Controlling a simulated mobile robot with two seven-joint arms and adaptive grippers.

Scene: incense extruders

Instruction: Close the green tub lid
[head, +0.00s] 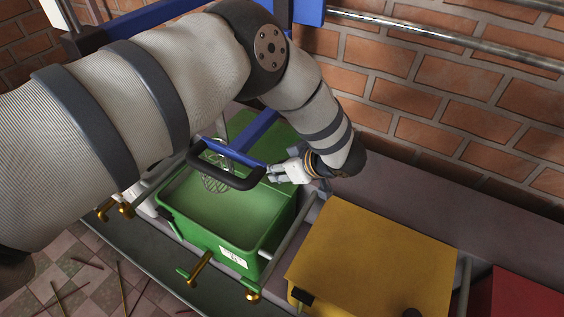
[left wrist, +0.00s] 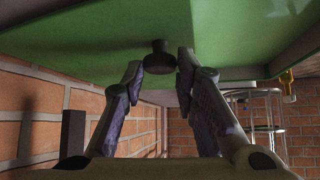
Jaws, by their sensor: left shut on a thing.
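The green tub (head: 212,232) stands open on the left in the head view, and I see into its green interior. Its green lid (head: 284,144) is raised at the back of the tub, partly hidden by a blue bar and my arm. In the left wrist view the green lid (left wrist: 100,55) spans the top, with a dark round knob (left wrist: 159,60) on its face. My left gripper (head: 277,174) is at the tub's back right. In the left wrist view its fingers (left wrist: 162,72) are shut on the knob, one on each side. My right gripper is not in view.
A black handle (head: 225,172) on a blue bar hangs above the tub, with a wire whisk-like part (head: 215,182) under it. A yellow tub with its lid shut (head: 375,255) stands to the right, then a red one (head: 525,295). A brick wall (head: 450,90) rises behind.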

